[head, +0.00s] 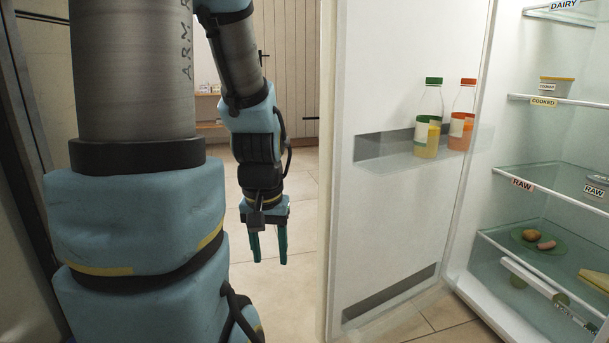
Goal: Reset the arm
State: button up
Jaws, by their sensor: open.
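My arm fills the left side of the head view, with grey and blue links. My gripper (269,247) hangs at the end of the forearm, pointing down, left of the open fridge door (345,110). Its two teal fingers are apart, with nothing between them. It hangs in free air in front of the tiled floor and does not touch the door.
The fridge (482,220) stands open at right. Its glass shelves hold a tub (556,87) and a green plate (528,241) with food. Tiled floor (300,195) is clear.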

notch_tip(320, 180, up, 38)
jog(key=p, duration=3.7)
jog(key=shift+p, duration=0.4)
jog(key=shift+d, duration=0.15)
